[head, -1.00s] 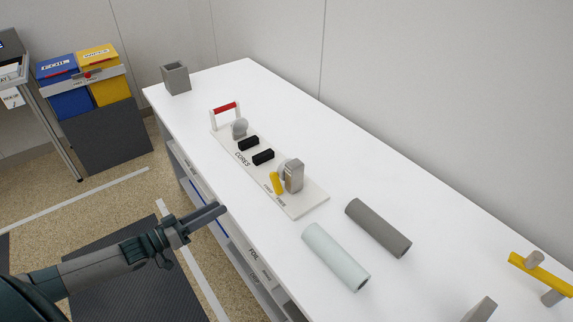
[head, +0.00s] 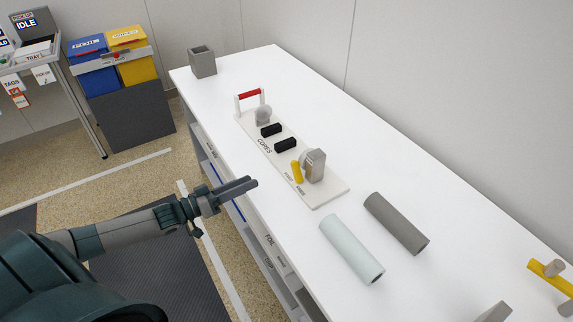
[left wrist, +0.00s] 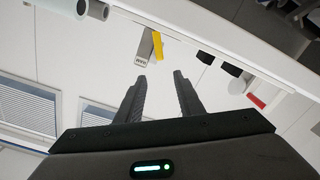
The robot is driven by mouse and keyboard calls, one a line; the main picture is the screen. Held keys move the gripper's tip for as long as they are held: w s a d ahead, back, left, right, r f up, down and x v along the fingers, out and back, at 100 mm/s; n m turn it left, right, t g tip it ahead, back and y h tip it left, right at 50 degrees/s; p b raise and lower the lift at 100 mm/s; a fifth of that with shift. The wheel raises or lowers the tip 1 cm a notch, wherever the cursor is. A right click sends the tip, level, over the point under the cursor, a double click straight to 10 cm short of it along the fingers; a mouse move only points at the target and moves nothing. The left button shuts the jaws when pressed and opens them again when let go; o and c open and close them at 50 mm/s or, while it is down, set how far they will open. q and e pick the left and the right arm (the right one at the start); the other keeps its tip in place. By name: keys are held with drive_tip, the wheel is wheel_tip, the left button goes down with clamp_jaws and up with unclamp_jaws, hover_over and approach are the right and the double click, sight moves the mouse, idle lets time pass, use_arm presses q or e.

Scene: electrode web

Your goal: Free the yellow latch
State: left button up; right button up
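The yellow latch (head: 297,172) is a short yellow piece near the front end of the white board (head: 325,196) marked CORES. It stands beside a grey block (head: 315,166) on that board. It also shows in the left wrist view (left wrist: 157,45), ahead of the fingers and beside the grey block (left wrist: 144,50). My left gripper (head: 252,183) is at the table's left edge, left of the latch and apart from it. Its fingers (left wrist: 160,78) are spread with nothing between them. My right gripper is not in view.
The board also carries two black blocks (head: 285,145) and a red-barred handle (head: 250,95). A pale roll (head: 350,248) and a dark grey roll (head: 396,223) lie near it. A grey square container (head: 203,63) stands at the far end. A yellow bar (head: 548,276) is at the right.

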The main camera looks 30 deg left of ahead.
sight(291, 163)
use_arm(q)
drive_tip(key=p+x, duration=0.3)
drive_tip(key=x, duration=1.1)
drive_tip(key=shift+w+d, duration=0.15)
drive_tip(key=shift+w, duration=0.15)
clamp_jaws()
